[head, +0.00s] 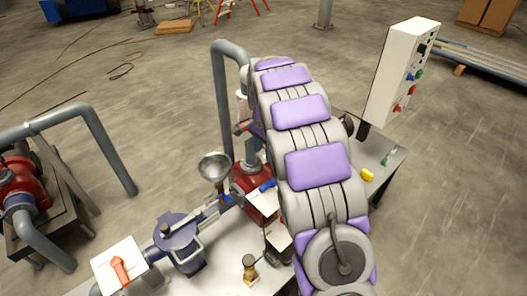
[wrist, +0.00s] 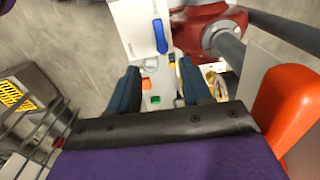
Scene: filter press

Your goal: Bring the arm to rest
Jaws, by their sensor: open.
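My arm, with grey and purple pads (head: 318,165), runs from the lower right of the head view up toward the top middle and bends over at its far end. My gripper (wrist: 160,70) shows in the wrist view as two dark blue fingers set wide apart. Nothing is held between them. Beyond the fingers are a white panel with a blue handle (wrist: 160,37) and small green (wrist: 155,99) and orange pieces on a pale surface. In the head view my gripper is mostly hidden behind the arm.
A grey upright pipe (head: 222,110) stands close left of my arm. A white control box (head: 400,70) stands right. Open floor lies at the upper left.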

